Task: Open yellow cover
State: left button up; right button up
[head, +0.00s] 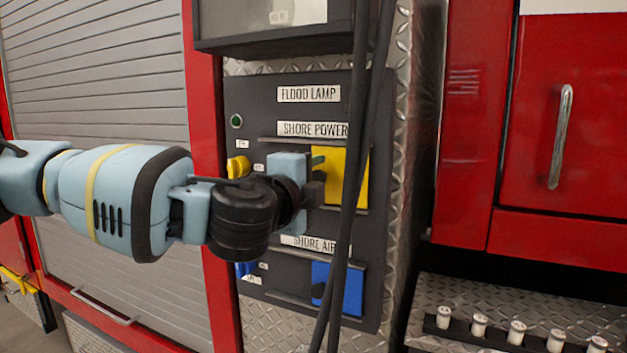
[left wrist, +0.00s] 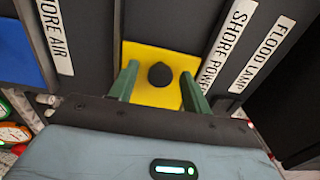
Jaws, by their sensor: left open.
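The yellow cover (head: 333,160) is a flat square plate under the SHORE POWER label (head: 312,129) on a dark panel. It appears closed against the panel. In the left wrist view the yellow cover (left wrist: 142,57) has a dark round knob (left wrist: 160,75) on its face. My left gripper (head: 314,178) is in front of the cover's left part and hides some of it. In the left wrist view the open fingers of my left gripper (left wrist: 160,72) stand on either side of the knob. Whether they touch the cover cannot be told. My right gripper is not in view.
Black cables (head: 352,205) hang in front of the panel and cross the yellow cover. A blue cover (head: 345,292) sits below, under the SHORE AIR label (head: 307,243). A small yellow part (head: 238,166) is left of my gripper. A red door with a metal handle (head: 561,135) is at right.

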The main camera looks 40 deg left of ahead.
pick_arm(q)
jog(key=c, duration=0.9)
grip_shut()
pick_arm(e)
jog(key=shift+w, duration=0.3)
